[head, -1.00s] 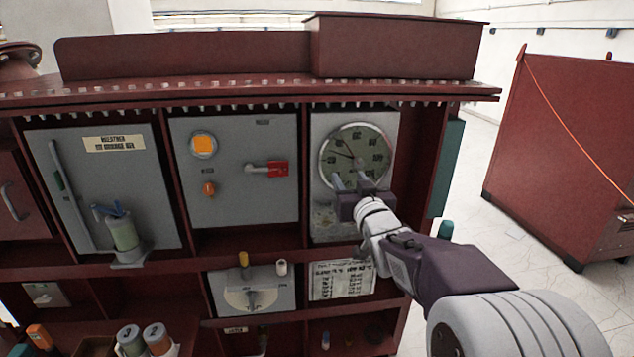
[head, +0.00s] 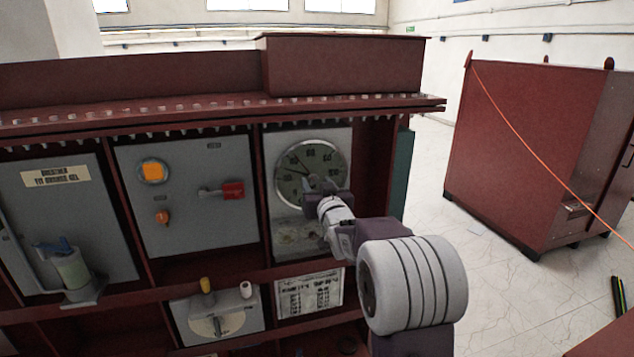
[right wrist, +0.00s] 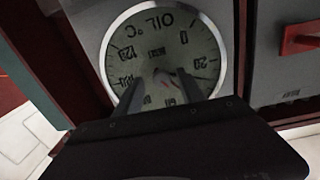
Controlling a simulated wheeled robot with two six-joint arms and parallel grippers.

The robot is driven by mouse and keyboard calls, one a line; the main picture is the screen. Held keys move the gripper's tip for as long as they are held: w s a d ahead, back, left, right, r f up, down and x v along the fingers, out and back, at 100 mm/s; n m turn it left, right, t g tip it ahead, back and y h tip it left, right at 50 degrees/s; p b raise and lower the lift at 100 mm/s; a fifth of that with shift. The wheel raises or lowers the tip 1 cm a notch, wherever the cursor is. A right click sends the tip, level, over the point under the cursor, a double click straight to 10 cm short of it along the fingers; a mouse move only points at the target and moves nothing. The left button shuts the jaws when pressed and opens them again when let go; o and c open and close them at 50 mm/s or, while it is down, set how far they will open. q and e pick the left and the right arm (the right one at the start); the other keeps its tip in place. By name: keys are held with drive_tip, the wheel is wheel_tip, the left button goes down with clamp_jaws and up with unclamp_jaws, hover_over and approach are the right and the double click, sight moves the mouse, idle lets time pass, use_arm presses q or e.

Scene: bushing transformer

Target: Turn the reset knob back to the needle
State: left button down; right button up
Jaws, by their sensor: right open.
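The round oil temperature gauge (head: 311,160) has a pale rim and a dark face on a grey panel. Its dial fills the top of the right wrist view (right wrist: 150,30), with its lettering upside down. A dark needle (head: 299,162) points to the upper left in the head view. A small hub, taken as the reset knob (right wrist: 162,76), shows at the dial's centre with a reddish mark. My right gripper (right wrist: 157,82) is open, its two fingers on either side of the hub, close to the dial. Contact cannot be told. My left gripper is out of view.
A grey panel with a red switch handle (head: 232,189) and orange lamp (head: 153,171) stands left of the gauge. A printed sheet (head: 309,293) is below it. Shelf dividers flank the gauge closely. A red cabinet (head: 530,150) stands at right beyond open floor.

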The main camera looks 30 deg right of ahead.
drive_tip(key=shift+a, duration=0.25)
drive_tip(key=shift+c, duration=0.3)
drive_tip(key=shift+d, duration=0.15)
clamp_jaws()
drive_tip(key=n+b, duration=0.1)
drive_tip(key=b, duration=0.1)
drive_tip(key=n+b, duration=0.2)
drive_tip(key=shift+f, duration=0.25)
drive_tip(key=shift+r+n+b, duration=0.15)
drive_tip(key=shift+n+b, duration=1.65)
drive_tip(key=shift+b, duration=0.05)
drive_tip(key=shift+o, duration=0.3)
unclamp_jaws()
